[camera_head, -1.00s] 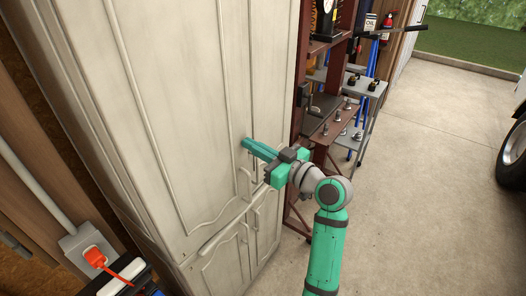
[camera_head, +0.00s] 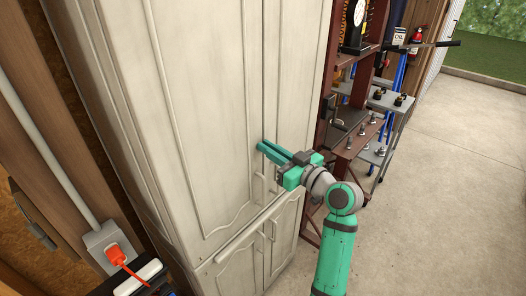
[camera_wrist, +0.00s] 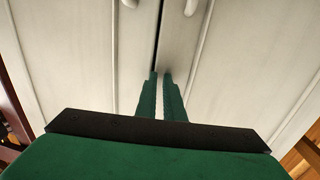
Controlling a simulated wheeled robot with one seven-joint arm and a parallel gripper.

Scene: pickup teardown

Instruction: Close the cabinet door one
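The tall off-white cabinet (camera_head: 215,110) stands in front of me, with two upper doors and two smaller lower doors. Its upper doors look flush or nearly so. In the wrist view a narrow dark seam (camera_wrist: 159,35) runs between them; I cannot tell whether one is slightly ajar. Door handles show at the top of the wrist view, one to the right (camera_wrist: 192,7) and one to the left (camera_wrist: 130,3). My gripper (camera_head: 263,147) is at the upper doors near the seam, above their handles. Its green fingers (camera_wrist: 160,75) are slightly apart and empty; contact with the door is unclear.
A dark red shelf unit (camera_head: 330,130) stands right of the cabinet, with a grey metal shelf (camera_head: 385,103) beyond it. An orange plug sits in a wall socket (camera_head: 112,243) at lower left. The concrete floor (camera_head: 440,200) on the right is clear.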

